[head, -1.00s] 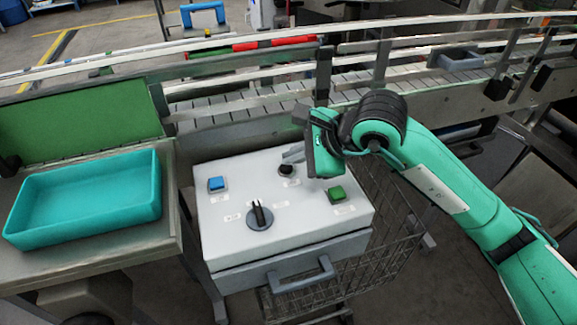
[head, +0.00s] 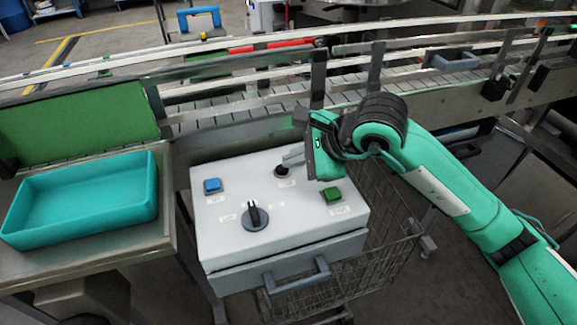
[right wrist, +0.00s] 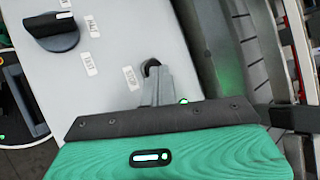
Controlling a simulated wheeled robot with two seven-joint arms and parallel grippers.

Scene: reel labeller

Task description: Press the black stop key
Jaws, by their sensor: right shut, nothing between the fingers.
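The black stop key (head: 282,171) is a small round button near the back edge of the pale control box (head: 300,215). In the right wrist view the key (right wrist: 152,66) shows just past my fingertips, partly covered by them, beside a label that seems to read STOP. My right gripper (head: 291,160) is shut and empty, its fingertips at the key; I cannot tell if they touch it. The gripper also shows in the right wrist view (right wrist: 156,84). My left gripper is not in view.
The box also carries a blue key (head: 212,185), a green key (head: 332,194) and a dark rotary knob (head: 255,216). A teal tray (head: 80,232) stands on the left table. A railed conveyor (head: 235,105) runs behind. A wire cart (head: 375,235) is below.

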